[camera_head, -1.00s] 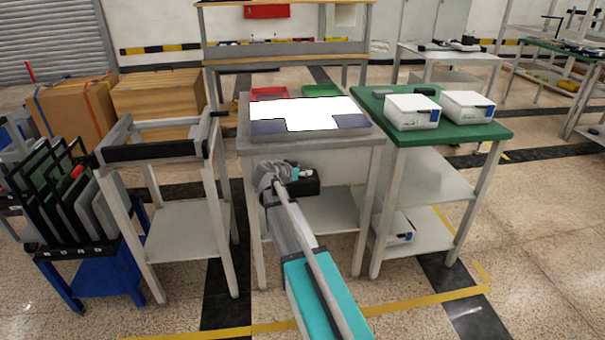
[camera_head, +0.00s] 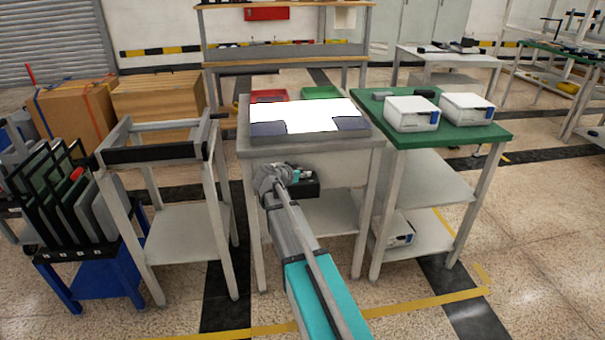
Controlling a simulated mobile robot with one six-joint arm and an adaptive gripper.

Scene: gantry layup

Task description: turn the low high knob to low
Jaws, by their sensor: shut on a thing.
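The low high knob is not visible; my wrist and gripper hide the place where they meet a small black box (camera_head: 306,188) at the front of the light table (camera_head: 262,148). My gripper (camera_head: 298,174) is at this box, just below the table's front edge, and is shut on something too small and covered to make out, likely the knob. The knob's pointer and any low or high marks cannot be read.
The light table has a glowing white top and dark blue pieces. A green-topped table (camera_head: 465,135) with white boxes (camera_head: 412,113) stands close on the right. An empty grey frame stand (camera_head: 150,150) and a blue rack (camera_head: 90,270) stand on the left.

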